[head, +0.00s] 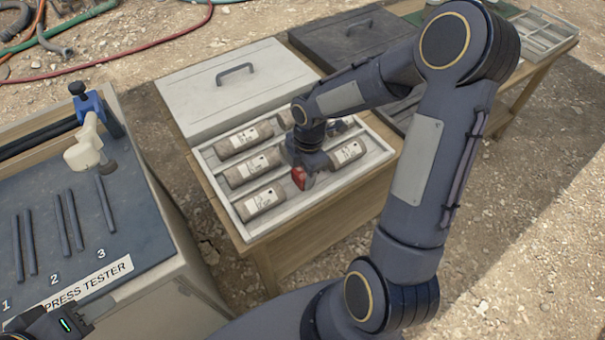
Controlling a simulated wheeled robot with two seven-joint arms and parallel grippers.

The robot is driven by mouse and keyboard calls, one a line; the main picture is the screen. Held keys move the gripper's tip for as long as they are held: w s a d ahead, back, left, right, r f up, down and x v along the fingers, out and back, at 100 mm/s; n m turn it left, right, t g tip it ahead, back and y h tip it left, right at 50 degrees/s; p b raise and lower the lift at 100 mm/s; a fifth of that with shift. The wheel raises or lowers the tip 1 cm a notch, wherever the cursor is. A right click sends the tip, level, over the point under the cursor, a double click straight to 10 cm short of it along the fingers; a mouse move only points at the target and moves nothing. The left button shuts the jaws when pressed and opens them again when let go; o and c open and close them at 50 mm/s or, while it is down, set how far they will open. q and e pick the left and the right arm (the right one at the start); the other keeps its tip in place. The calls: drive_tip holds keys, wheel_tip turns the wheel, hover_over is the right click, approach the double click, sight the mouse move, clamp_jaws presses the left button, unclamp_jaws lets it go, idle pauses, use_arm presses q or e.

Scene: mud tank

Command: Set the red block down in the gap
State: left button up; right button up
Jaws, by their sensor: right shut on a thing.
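A pale tray (226,196) holds several grey-brown labelled cores in slanting rows. The red block (299,178) is in my right gripper (305,172), low over the tray's front row. It is in or just above the gap between the front-left core (264,201) and the front-right core (347,152). I cannot tell whether the block touches the tray floor. My right gripper is shut on it and hides part of the gap and the row behind.
A closed pale case (235,85) and a dark case (345,38) lie behind the tray. A press tester (60,235) with dark rods and a blue clamp stands left. Open gravel lies between it and the wooden table (305,235). Hoses lie at the far left.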

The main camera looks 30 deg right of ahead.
drive_tip(key=shift+f, duration=0.25)
drive_tip(key=shift+f, duration=0.1)
drive_tip(key=shift+f, duration=0.15)
drive_tip(key=o, duration=0.7)
